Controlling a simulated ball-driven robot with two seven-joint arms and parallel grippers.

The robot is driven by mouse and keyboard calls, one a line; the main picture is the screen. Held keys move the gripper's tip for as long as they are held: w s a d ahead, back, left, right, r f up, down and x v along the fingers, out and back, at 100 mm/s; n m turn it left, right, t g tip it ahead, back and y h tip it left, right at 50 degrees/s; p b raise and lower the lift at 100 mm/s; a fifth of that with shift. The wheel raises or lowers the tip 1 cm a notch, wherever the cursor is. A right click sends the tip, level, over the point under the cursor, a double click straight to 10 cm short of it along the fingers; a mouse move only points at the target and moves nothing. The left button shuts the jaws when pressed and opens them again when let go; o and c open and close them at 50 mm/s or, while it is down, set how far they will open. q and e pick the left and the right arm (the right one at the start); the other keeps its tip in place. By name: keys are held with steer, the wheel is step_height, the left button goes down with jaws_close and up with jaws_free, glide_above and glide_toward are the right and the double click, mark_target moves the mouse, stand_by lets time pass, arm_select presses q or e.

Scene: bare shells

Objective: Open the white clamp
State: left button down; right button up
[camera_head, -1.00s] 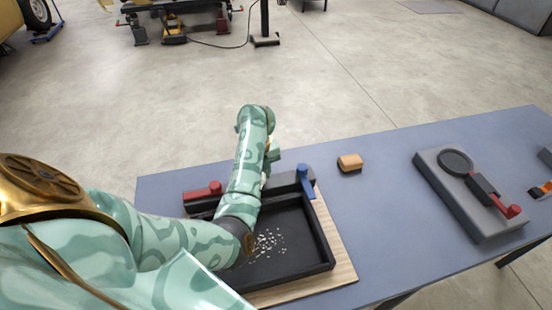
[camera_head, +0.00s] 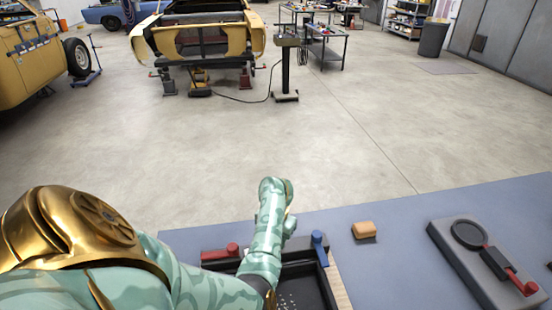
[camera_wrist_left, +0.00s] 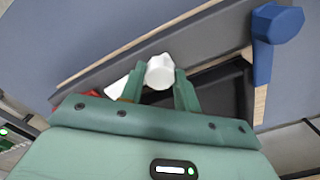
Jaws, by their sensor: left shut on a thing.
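The white clamp (camera_wrist_left: 160,72) shows in the left wrist view as a white knob-ended lever beside the dark tray's edge. My left gripper (camera_wrist_left: 160,88) has its two green fingers on either side of the white knob and is shut on it. In the head view my left arm reaches over the tray's far edge and hides the white clamp. A red clamp (camera_head: 220,252) is left of the arm and a blue clamp (camera_head: 319,240) right of it. The blue clamp also shows in the wrist view (camera_wrist_left: 263,60). My right gripper is not in view.
The black tray (camera_head: 322,254) sits on a wooden board (camera_head: 339,292) on the blue-grey table (camera_head: 400,228). A small tan block (camera_head: 364,230) lies right of it. A grey fixture (camera_head: 452,254) with a red-handled clamp (camera_head: 524,284) is farther right. Open table lies between them.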

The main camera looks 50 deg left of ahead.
arm_select(q)
steer(key=shift+m, duration=0.7)
steer(key=c, duration=1)
jaws_free()
step_height(320, 180, up, 16)
steer(key=p, duration=0.6)
steer(key=shift+r, duration=0.15)
